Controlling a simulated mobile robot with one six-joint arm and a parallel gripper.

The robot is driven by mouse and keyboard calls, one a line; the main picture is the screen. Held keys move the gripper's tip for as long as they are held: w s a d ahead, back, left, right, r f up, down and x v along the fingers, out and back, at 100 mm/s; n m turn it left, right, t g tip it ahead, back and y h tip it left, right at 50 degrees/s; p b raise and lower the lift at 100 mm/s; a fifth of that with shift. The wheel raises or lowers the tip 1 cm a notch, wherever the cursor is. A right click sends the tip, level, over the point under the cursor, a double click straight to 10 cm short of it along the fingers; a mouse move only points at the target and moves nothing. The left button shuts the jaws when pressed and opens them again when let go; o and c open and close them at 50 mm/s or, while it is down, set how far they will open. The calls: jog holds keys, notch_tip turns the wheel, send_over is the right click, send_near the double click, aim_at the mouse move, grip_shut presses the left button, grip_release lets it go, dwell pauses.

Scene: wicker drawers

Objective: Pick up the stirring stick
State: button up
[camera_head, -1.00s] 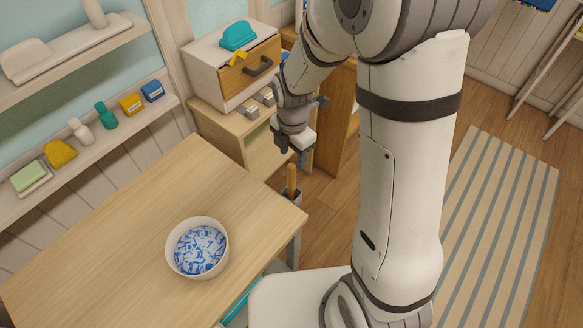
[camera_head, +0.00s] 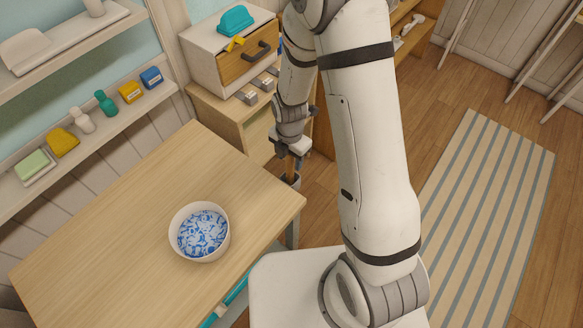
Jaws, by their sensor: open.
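A white bowl (camera_head: 199,232) with blue and white contents stands on the table (camera_head: 110,225). A small drawer cabinet (camera_head: 225,65) stands behind, with a teal object (camera_head: 236,20) on top. A wall shelf (camera_head: 85,140) holds several small items. A striped rug (camera_head: 490,210) lies at right.

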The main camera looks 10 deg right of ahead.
grip_shut()
dwell(0.5)
